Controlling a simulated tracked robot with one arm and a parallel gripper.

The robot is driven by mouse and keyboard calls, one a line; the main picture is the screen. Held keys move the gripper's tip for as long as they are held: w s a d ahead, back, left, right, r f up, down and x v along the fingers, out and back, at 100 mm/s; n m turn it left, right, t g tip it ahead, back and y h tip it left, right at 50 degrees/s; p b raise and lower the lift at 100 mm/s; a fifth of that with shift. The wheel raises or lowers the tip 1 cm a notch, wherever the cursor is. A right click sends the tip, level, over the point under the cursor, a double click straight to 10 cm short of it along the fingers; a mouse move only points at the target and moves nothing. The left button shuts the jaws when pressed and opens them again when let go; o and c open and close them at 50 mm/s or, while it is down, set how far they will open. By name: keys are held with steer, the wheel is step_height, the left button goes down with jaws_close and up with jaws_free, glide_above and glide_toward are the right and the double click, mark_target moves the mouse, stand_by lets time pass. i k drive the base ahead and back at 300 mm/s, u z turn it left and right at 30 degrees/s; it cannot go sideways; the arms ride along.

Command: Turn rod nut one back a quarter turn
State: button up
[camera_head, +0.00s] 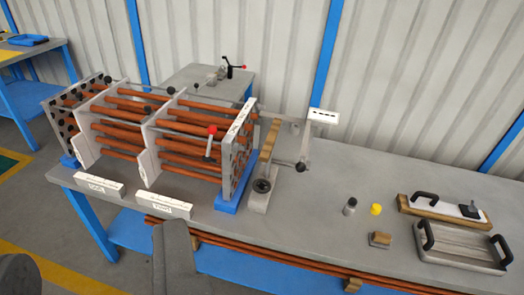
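A flanged shell frame stands on the grey bench, with several copper tubes (185,163) running through upright white plates (148,167). At its right end is a drilled tube plate (240,150) on a blue foot. Thin grey tie rods run along the frame. Small dark knobs or nuts sit on it, such as one at the upper left (107,79) and one right of the end plate (300,166). I cannot tell which is rod nut one, or its turn angle. My gripper's fingers do not show; only grey parts, probably of my arm, appear along the bottom edge.
A red-knobbed lever (211,142) rises before the tubes. White label blocks (165,206) line the front edge. A grey stand with wooden bar (268,150) adjoins the plate. At right are a yellow piece (376,209), a grey cylinder (350,206) and a handled tray (460,245).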

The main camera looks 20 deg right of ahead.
mark_target(236, 145)
steer(key=z, duration=0.05)
steer(key=i, duration=1)
steer(key=u, duration=0.05)
